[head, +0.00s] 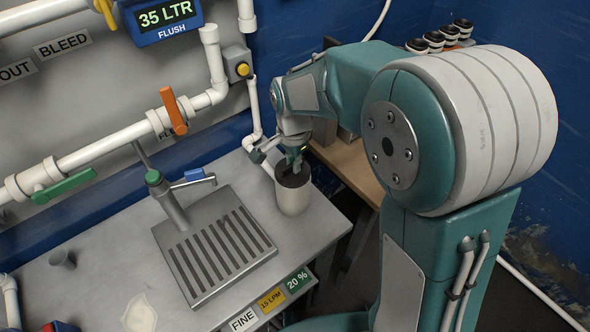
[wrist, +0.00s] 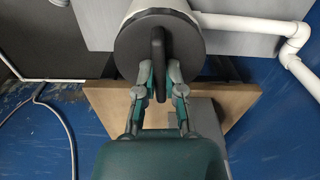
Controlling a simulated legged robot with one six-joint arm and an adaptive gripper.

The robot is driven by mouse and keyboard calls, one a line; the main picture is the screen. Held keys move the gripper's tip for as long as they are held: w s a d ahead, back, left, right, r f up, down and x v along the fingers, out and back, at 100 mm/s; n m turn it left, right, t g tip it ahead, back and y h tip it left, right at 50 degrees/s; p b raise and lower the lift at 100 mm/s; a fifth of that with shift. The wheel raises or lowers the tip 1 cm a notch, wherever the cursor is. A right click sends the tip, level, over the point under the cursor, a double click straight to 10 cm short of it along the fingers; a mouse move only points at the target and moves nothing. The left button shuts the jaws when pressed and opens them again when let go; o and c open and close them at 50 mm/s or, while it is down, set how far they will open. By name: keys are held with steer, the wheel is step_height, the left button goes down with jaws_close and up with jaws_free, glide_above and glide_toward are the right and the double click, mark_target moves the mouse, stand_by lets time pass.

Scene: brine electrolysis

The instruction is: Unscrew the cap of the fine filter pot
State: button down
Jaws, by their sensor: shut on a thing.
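The fine filter pot (head: 293,199) is a pale cylinder standing upright at the right end of the grey bench. Its dark round cap (wrist: 187,45) fills the top of the wrist view and carries a raised black bar handle (wrist: 158,62). The cap also shows on top of the pot in the head view (head: 290,178). My gripper (wrist: 160,82) is above the pot with a finger on each side of the handle, shut on it. In the head view, my gripper (head: 295,163) partly hides the cap.
A metal drain tray (head: 177,274) with a tap (head: 172,198) stands left of the pot. White pipes (head: 254,110) with an orange valve handle (head: 174,112) run along the wall behind. A wooden table (head: 345,168) stands right of the bench. A small grey cup (head: 62,259) sits at far left.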

steer(key=n, duration=0.4)
steer(key=shift+s+a, duration=0.1)
steer(key=shift+a, duration=0.1)
steer(key=shift+f+n, duration=0.1)
steer(key=shift+n, duration=0.3)
steer(key=n, duration=0.3)
steer(key=shift+a+n, duration=0.15)
steer(key=shift+n, duration=1.25)
steer(key=shift+n, duration=0.8)
steer(key=n, duration=0.4)
steer(key=shift+a, duration=0.1)
